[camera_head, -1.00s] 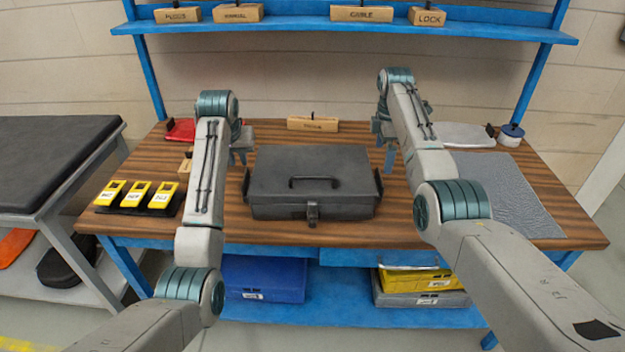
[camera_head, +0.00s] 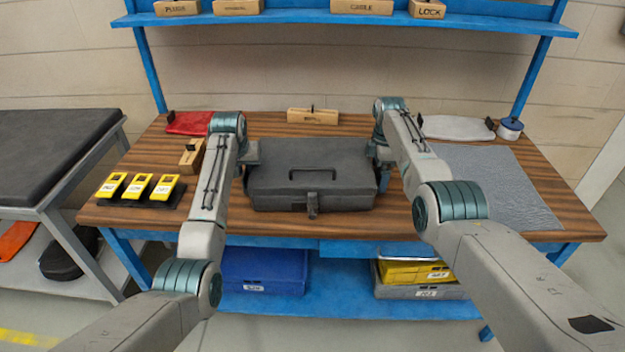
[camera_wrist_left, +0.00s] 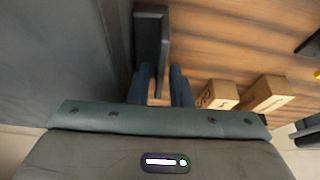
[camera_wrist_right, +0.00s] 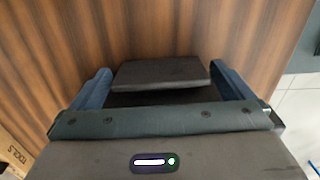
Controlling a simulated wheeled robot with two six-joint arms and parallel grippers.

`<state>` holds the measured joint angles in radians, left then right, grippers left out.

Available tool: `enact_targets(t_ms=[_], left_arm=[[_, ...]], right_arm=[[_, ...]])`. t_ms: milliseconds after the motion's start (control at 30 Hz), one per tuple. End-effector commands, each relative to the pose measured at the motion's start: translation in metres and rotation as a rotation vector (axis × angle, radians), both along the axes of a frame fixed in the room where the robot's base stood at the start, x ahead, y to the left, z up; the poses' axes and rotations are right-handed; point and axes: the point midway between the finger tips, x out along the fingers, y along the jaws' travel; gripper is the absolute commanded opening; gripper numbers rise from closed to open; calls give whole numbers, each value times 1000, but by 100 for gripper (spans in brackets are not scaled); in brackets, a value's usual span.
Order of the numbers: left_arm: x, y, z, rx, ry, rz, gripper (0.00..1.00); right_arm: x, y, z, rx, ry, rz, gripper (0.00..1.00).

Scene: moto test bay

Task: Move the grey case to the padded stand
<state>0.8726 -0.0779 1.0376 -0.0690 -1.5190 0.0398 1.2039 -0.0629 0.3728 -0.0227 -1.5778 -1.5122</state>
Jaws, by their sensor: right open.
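The grey case (camera_head: 312,188) lies flat and closed on the wooden workbench (camera_head: 290,228), with its top handle and front latch visible. The padded stand (camera_head: 50,150), with a dark cushioned top, is left of the bench and bare. My left gripper (camera_head: 251,156) is at the case's left side. In the left wrist view its fingers (camera_wrist_left: 160,85) are close together about the side handle (camera_wrist_left: 151,45), apparently shut on it. My right gripper (camera_head: 377,158) is at the right side. In the right wrist view its open fingers (camera_wrist_right: 165,88) straddle the right side handle (camera_wrist_right: 162,72).
Yellow testers (camera_head: 138,187) lie on a dark mat at bench left. A grey mat (camera_head: 495,185) covers the right end. A red cloth (camera_head: 188,123), wooden blocks and a small round tin (camera_head: 509,129) are behind. A blue shelf (camera_head: 340,22) spans above.

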Motion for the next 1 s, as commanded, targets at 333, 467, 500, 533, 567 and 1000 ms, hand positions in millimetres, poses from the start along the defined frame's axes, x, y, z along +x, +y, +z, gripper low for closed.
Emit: enact_targets(t_ms=[333,467,500,533,567,1000], left_arm=[[4,0,-10,0,-1,0,18],[4,0,-10,0,-1,0,16],[4,0,-10,0,0,0,8],[4,0,-10,0,0,0,2],[4,0,-10,0,-1,0,0],[5,0,-8,0,-4,0,0]], right_arm=[[0,0,-11,0,-1,0,100],[0,0,-11,0,-1,0,98],[0,0,-11,0,-1,0,90],[0,0,-11,0,-1,0,84],[0,0,-11,0,-1,0,78],[1,0,-9,0,-3,0,29]])
